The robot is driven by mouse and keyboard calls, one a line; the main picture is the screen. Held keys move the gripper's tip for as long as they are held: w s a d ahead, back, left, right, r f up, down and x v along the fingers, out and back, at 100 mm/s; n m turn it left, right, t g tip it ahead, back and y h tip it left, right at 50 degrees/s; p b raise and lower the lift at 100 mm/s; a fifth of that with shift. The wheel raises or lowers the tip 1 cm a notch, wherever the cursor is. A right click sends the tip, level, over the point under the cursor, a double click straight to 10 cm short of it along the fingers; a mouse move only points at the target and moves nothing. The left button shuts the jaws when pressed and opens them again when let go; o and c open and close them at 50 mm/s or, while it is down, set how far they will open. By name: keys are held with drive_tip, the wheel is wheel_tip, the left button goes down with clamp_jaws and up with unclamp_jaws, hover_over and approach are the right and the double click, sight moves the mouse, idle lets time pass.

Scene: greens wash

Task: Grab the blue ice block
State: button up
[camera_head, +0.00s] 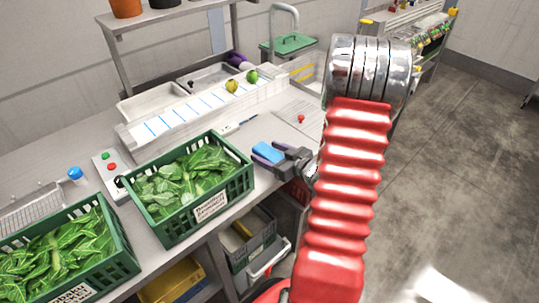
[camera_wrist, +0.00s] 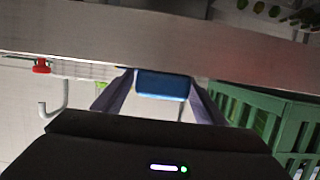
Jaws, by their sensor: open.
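In the wrist view the block (camera_wrist: 162,86) shows as a blue bar between the two finger ends. My gripper (camera_head: 270,156) is open, with its purple-grey fingers on either side of the block. The fingers also show in the wrist view (camera_wrist: 161,92), spread apart. I cannot tell whether either finger touches the block.
A green crate (camera_head: 247,181) of leafy greens stands left of my gripper; another green crate (camera_head: 124,262) is at the lower left. A small red object (camera_head: 301,119) lies behind on the counter. A white sloped rack (camera_head: 127,137) holds two round fruits. Shelves with bins are under the counter.

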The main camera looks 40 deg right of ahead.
idle(0.3)
drive_tip(key=c, duration=1.3)
